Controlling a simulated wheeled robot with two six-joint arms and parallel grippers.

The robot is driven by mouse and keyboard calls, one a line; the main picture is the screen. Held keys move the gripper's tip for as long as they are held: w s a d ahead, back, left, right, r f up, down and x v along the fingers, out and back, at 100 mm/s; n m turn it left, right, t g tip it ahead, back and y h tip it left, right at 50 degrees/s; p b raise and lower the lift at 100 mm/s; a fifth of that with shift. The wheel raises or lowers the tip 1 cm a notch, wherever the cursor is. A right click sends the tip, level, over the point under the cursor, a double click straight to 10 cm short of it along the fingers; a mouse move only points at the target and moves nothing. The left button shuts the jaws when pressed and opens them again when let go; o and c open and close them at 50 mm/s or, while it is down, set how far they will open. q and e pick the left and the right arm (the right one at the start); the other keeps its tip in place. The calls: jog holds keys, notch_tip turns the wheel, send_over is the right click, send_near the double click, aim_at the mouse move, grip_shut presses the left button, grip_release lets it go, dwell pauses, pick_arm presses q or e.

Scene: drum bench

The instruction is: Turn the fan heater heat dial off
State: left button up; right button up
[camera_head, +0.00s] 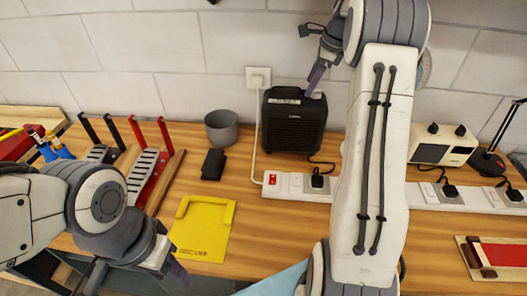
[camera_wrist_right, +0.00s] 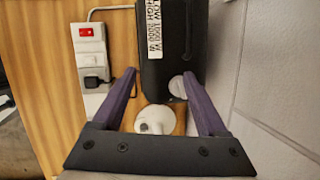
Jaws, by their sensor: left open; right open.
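The black fan heater (camera_head: 293,122) stands upright on the bench against the tiled wall. In the right wrist view its black casing (camera_wrist_right: 172,40) carries a white label reading LOW 1000 W and HIGH 2000 W. A grey round disc (camera_wrist_right: 178,87), possibly the heat dial, shows at the casing's near edge. Its setting cannot be read. My right gripper (camera_head: 316,80) is open at the heater's top right corner. My left gripper (camera_head: 168,268) is open, low by the yellow tray, away from the heater.
A white power strip (camera_head: 283,183) with a red switch lies in front of the heater. A white rounded object (camera_wrist_right: 155,119) shows between my right fingers; I cannot tell what it is. A grey pot (camera_head: 221,127) and a yellow tray (camera_head: 204,232) stand left. The wall is close behind.

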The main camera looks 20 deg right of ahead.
jog(key=s+a+f+n, duration=0.3)
jog(key=s+a+n, duration=0.1)
jog(key=a+n, duration=0.2)
jog(key=s+a+f+n+h, duration=0.1)
jog(key=s+a+f+n, duration=0.2)
jog(key=a+n, duration=0.3)
jog(key=s+a+f+n+g, duration=0.1)
jog(key=s+a+f+n, duration=0.2)
jog(key=a, duration=0.6)
jog(key=shift+s+a+f+n+h, duration=0.15)
jog(key=shift+s+f+n+h, duration=0.15)
jog(key=shift+s+n, duration=1.15)
jog(key=shift+w+n, duration=0.35)
